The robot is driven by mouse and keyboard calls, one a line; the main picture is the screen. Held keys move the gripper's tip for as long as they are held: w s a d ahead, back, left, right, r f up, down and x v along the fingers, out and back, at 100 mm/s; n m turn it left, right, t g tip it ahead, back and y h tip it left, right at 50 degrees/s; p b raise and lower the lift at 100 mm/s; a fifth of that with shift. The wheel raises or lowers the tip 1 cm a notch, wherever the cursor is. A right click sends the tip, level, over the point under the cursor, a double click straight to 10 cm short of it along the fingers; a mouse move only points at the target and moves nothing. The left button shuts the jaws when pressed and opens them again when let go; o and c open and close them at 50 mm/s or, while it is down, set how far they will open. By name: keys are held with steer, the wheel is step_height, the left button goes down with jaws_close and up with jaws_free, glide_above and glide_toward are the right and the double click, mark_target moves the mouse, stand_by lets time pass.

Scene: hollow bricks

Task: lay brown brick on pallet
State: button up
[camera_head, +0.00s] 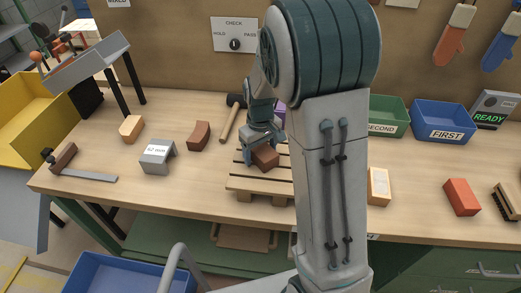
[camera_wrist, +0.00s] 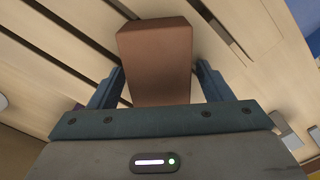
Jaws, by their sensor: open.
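The brown brick (camera_head: 265,158) is over the slats of the wooden pallet (camera_head: 258,186), on the bench in the head view. It appears to rest on the slats, though the contact underneath is hidden. My gripper (camera_head: 262,143) is just above and around it, jaws open. In the wrist view the brick (camera_wrist: 155,62) stands between the two fingers of my gripper (camera_wrist: 160,84), with a small gap at each side. Bare pallet slats (camera_wrist: 65,65) show beside it. My arm hides the pallet's right part in the head view.
A hammer (camera_head: 230,120), a dark brown curved brick (camera_head: 198,136) and a grey block (camera_head: 157,157) lie left of the pallet. A tan brick (camera_head: 378,187) and a red brick (camera_head: 461,197) lie right. Green (camera_head: 386,114) and blue (camera_head: 443,120) bins stand at the back right.

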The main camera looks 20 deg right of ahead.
mark_target(261, 148)
steer(key=shift+r, duration=0.1)
step_height(261, 148, up, 11)
steer(key=s+r+m+t, duration=0.1)
steer(key=s+m+t, duration=0.2)
steer(key=s, duration=1.6)
steer(key=shift+s+r+m, duration=0.2)
steer(key=shift+m, duration=0.5)
